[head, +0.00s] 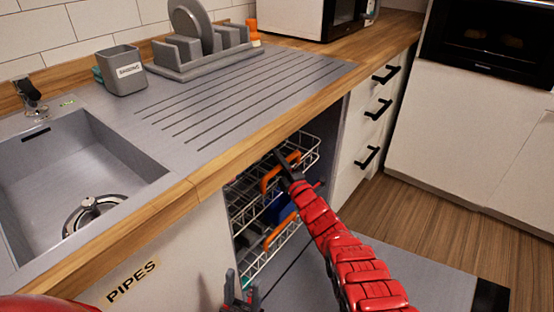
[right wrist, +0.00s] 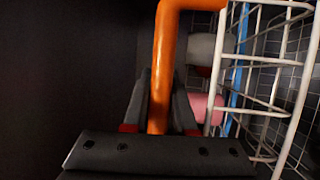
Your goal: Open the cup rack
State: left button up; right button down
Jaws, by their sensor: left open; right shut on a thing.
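The upper wire rack (head: 308,148) sits in the open cabinet under the counter and has an orange handle (head: 266,181) at its front. My right gripper (head: 281,160) is shut on this handle. In the right wrist view the handle (right wrist: 166,50) runs down between the two dark fingers (right wrist: 158,112), beside the rack's white wires (right wrist: 270,85). Pinkish and grey items show behind the wires. My left gripper (head: 240,292) is open and empty at the bottom of the head view, low in front of the cabinet.
A lower rack with another orange handle (head: 281,232) is below. The opened door (head: 415,280) lies low at the right. The counter edge (head: 260,135) overhangs the racks. Drawers with black handles (head: 378,108) stand to the right, the PIPES panel (head: 150,270) to the left.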

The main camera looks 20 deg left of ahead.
dwell(0.8)
jog(key=s+d+p, duration=0.4)
jog(key=d+p, duration=0.1)
jog(key=d, duration=0.7)
jog(key=s+d+p, duration=0.5)
jog(key=d, duration=0.7)
jog(key=s+d+p, duration=0.4)
jog(key=d+p, duration=0.1)
jog(key=d, duration=0.7)
jog(key=shift+s+d, duration=0.15)
jog(key=shift+d, duration=0.2)
jog(key=c, duration=0.7)
grip_release()
jog(key=shift+c, duration=0.2)
